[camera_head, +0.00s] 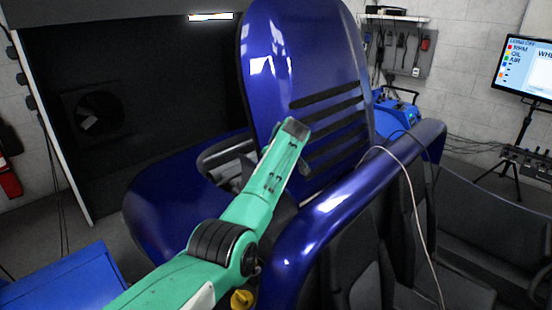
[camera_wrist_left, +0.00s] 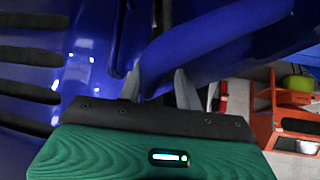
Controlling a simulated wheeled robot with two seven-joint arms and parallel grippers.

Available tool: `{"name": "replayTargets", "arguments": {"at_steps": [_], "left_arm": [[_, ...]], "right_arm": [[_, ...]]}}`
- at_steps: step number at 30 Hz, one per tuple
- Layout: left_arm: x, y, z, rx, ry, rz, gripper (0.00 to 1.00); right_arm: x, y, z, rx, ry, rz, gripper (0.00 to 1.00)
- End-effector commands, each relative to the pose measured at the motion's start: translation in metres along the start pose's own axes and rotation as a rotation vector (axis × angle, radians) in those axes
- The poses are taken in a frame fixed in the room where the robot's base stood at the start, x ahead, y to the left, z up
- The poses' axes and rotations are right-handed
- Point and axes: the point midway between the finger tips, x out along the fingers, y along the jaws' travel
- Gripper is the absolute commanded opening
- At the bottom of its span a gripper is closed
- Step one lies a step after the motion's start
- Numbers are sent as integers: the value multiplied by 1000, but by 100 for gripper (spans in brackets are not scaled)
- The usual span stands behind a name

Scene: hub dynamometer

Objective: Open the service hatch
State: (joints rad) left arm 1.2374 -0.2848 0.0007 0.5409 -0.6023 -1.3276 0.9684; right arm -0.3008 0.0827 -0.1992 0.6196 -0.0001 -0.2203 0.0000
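A large glossy blue panel with several black slots (camera_head: 290,60), which looks like the service hatch, stands steeply raised over the blue vehicle body (camera_head: 165,205) in the head view. Its slotted surface also shows at the left of the left wrist view (camera_wrist_left: 85,65). My green left arm reaches up in front of the panel; its gripper fingers are hidden in the head view. In the left wrist view my left gripper (camera_wrist_left: 158,72) has its two grey fingers apart, with a blue bodywork edge (camera_wrist_left: 215,40) close behind or between them. Contact cannot be told. My right gripper is out of view.
A blue body rail (camera_head: 345,190) and dark seats (camera_head: 360,260) lie right of my arm. A thin pale cable (camera_head: 418,210) hangs over the rail. A blue cabinet (camera_head: 70,280) stands at lower left, and a monitor (camera_head: 525,68) at far right.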

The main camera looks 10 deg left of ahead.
Motion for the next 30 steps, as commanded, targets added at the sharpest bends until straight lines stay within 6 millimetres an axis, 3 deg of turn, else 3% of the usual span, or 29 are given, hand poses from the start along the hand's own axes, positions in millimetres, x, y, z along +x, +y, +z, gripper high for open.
{"name": "replayTargets", "arguments": {"at_steps": [8, 21, 30], "left_arm": [[-24, 1, 2, -1, 1, 3, 34], [-114, 0, 1, -1, 1, 2, 34], [-135, 0, 0, 0, -1, 0, 34]], "right_arm": [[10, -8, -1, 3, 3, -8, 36], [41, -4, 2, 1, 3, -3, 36], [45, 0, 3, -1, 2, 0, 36]]}}
